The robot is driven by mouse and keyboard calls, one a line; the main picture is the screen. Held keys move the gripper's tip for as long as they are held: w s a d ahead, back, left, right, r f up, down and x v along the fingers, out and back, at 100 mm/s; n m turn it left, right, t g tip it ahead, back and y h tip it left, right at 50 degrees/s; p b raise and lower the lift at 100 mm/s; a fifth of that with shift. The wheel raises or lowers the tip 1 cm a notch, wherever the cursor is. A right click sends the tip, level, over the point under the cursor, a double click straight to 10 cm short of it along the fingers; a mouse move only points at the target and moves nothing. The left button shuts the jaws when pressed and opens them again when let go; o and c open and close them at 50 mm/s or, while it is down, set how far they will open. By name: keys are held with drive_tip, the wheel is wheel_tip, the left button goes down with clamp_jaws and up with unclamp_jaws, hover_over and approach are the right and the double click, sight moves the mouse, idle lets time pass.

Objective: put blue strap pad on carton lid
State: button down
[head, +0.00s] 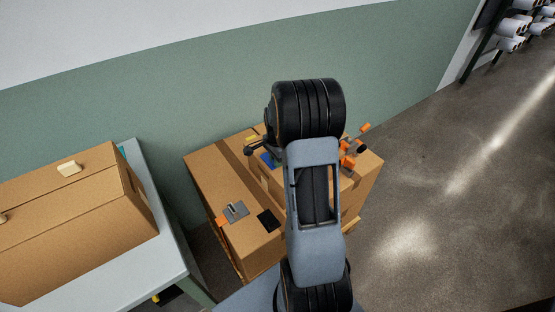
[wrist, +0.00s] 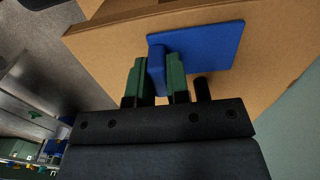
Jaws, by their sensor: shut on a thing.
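The blue strap pad is a flat blue plate with an upright blue grip, seen in the wrist view (wrist: 208,45). My gripper (wrist: 157,75) has its two green fingers shut on the grip. The plate lies over a brown cardboard surface (wrist: 110,45); I cannot tell whether it touches it. In the head view a small part of the blue pad (head: 268,160) shows left of my arm, above the top of the middle carton (head: 205,170). My arm hides much of that carton and most of the gripper.
A grey clip piece (head: 235,211), a black patch (head: 268,220) and orange pieces (head: 348,160) are on or by the middle carton. Another carton (head: 75,225) with a tan block (head: 69,168) stands on a pale table (head: 180,265) at left. A green wall (head: 180,105) stands behind; open floor (head: 440,220) lies right.

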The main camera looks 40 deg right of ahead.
drive_tip(key=shift+f, duration=0.1)
drive_tip(key=c, duration=1.6)
unclamp_jaws()
drive_tip(key=shift+f, duration=0.1)
drive_tip(key=o, duration=0.5)
